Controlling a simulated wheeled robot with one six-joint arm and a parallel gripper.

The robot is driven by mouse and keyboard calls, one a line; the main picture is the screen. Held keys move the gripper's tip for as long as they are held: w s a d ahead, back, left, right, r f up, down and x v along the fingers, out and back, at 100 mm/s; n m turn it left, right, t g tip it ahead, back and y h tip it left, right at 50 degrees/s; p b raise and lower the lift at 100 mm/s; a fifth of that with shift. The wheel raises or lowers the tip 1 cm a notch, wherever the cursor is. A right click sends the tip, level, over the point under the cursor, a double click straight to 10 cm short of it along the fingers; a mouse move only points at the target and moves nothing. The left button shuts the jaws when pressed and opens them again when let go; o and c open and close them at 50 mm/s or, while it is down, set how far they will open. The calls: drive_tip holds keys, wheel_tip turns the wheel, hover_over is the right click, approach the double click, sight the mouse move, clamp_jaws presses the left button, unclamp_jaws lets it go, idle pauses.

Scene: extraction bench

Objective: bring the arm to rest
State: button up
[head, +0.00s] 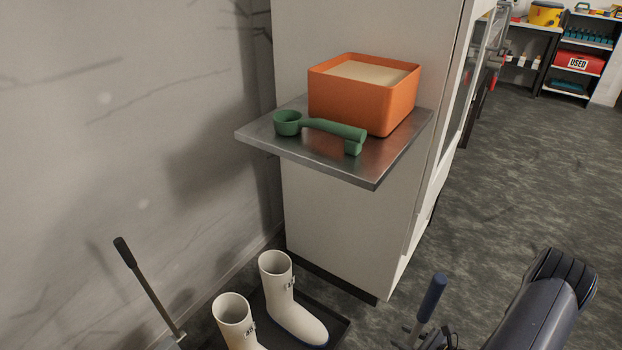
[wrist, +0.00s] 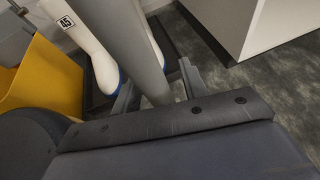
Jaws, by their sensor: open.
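My gripper (wrist: 158,75) shows in the wrist view with its two grey fingers spread apart. A thick grey pole (wrist: 112,28) runs down between the fingers; I cannot tell whether they touch it. In the head view, my dark arm is at the lower right. A blue-handled upright tool (head: 432,297) stands beside it, its lower part cut off by the frame. A green scoop (head: 335,128) lies on a steel shelf (head: 345,172), apart from my arm. An orange bin (head: 345,105) with pale powder stands behind the scoop.
White boots (head: 277,280) stand on a dark tray (head: 337,328) below the shelf; they also show in the wrist view (wrist: 82,30). A black-handled tool (head: 145,285) leans at the left. A yellow object (wrist: 45,80) is left in the wrist view. Open floor lies right of the white cabinet (head: 335,225).

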drive_tip(key=r, duration=0.3)
drive_tip(key=r+p, duration=0.1)
drive_tip(key=r, duration=0.1)
drive_tip(key=shift+w+d+r, duration=0.2)
drive_tip(key=shift+w+d, duration=0.05)
drive_tip(key=shift+w, duration=0.05)
drive_tip(key=shift+w+d, duration=0.1)
